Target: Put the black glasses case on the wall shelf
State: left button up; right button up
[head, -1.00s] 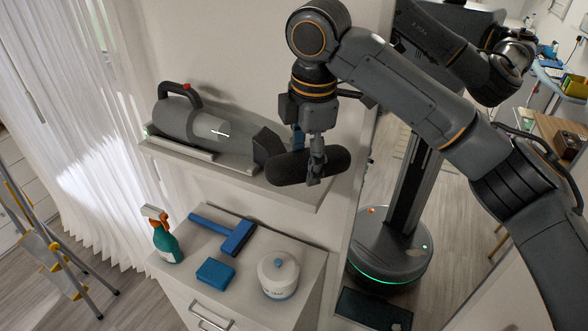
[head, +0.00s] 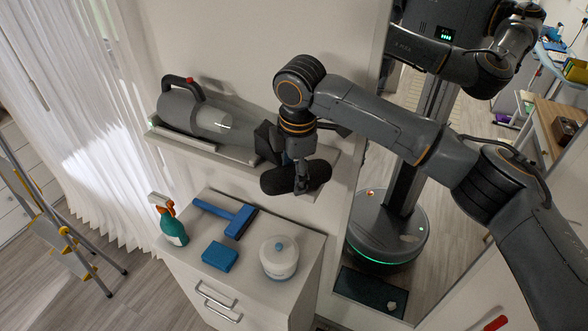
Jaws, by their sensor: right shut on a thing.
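The black glasses case (head: 283,180) is a dark rounded oblong. My right gripper (head: 299,186) is shut on it, pointing down, near the right end of the wall shelf (head: 325,172). The case appears in front of the shelf's edge. I cannot tell whether it touches the shelf. The wall shelf is white and carries a grey handheld vacuum (head: 200,113) on its left part. The gripper and case hide part of the shelf's right side. My left gripper is not directly in view.
Below the shelf, a white cabinet (head: 190,268) holds a spray bottle (head: 172,227), a blue squeegee (head: 233,218), a blue sponge (head: 219,256) and a white lidded jar (head: 279,262). A mirror to the right reflects my body. A stepladder (head: 60,230) stands left.

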jog(key=shift+f, duration=0.2)
jog(key=o, duration=1.2)
notch_tip(320, 180, up, 12)
jog(key=s+b, duration=0.1)
jog(key=b, duration=0.4)
jog(key=shift+s+d+r, duration=0.2)
jog(key=shift+d, duration=0.05)
jog(key=shift+f, duration=0.1)
